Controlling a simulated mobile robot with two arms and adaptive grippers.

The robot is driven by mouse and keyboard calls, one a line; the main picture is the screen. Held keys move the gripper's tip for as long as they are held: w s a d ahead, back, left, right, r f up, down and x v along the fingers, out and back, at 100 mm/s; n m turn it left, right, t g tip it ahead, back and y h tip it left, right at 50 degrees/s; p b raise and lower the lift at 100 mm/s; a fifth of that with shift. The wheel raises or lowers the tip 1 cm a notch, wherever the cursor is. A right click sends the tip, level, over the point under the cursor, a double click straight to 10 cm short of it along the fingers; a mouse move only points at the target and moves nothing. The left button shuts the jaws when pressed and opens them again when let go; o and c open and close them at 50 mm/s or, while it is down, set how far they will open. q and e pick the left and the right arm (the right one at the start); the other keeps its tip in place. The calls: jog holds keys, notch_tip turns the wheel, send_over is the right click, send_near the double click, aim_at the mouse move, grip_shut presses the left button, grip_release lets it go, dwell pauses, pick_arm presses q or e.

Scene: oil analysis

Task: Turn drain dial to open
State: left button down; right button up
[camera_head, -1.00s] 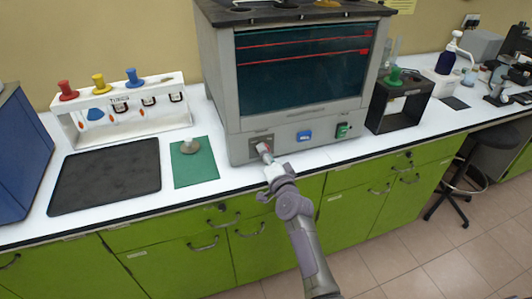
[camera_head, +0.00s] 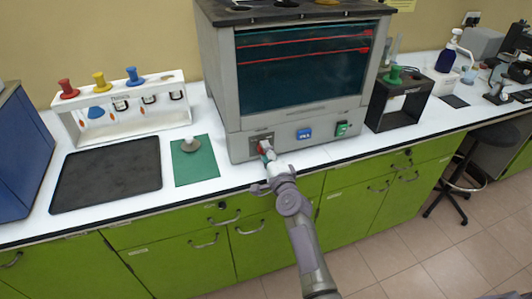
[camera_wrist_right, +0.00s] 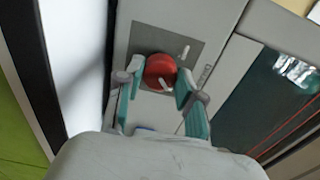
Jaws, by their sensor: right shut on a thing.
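The drain dial is a round red knob (camera_wrist_right: 160,72) on a grey plate (camera_wrist_right: 183,50) of the machine's front panel. In the right wrist view it sits between the two fingers of my right gripper (camera_wrist_right: 157,80), which is shut on it. A white mark shows on the knob and another on the plate beside it. In the head view my right gripper (camera_head: 266,158) is at the lower left of the machine (camera_head: 232,122) and largely covers the dial. My left gripper is not in view.
A blue button (camera_head: 304,134) and a green switch (camera_head: 342,129) are right of the dial. A green mat (camera_head: 206,172) with a grey stopper (camera_head: 190,145), a black mat (camera_head: 105,175) and a rack (camera_head: 185,105) with coloured stoppers are to the left. A black stand (camera_head: 375,115) is at right.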

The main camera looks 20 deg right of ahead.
jog(key=o, duration=1.1)
jog(key=shift+o, duration=0.2)
